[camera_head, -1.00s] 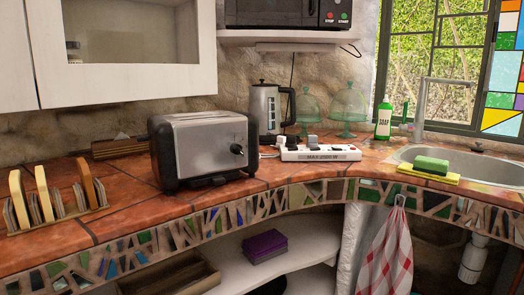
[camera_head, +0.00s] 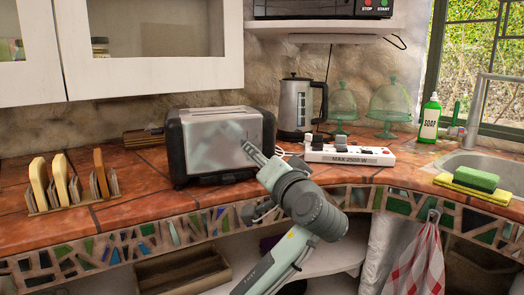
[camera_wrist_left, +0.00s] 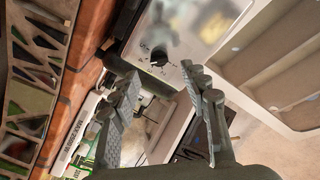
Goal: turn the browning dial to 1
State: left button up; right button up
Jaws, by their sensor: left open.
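The steel toaster (camera_head: 208,142) with black ends stands on the tiled counter. My left gripper (camera_head: 257,152) is in front of the toaster's right part and hides the dial in the head view. In the left wrist view my left gripper (camera_wrist_left: 161,78) is open, with the dial just beyond and roughly between its fingertips. It looks apart from the dial. My right gripper is not in view.
A white power strip (camera_head: 350,153) lies right of the toaster, with a kettle (camera_head: 296,106) and glass domes behind. A toast rack (camera_head: 72,190) stands at the left.

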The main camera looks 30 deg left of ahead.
pick_arm(q)
jog(key=x, duration=0.5)
jog(key=shift+w+a+p, duration=0.25)
jog(key=shift+a+p, duration=0.05)
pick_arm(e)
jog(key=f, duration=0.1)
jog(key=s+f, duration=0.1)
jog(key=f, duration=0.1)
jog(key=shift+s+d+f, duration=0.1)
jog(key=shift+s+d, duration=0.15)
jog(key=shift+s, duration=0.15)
pick_arm(q)
grip_shut()
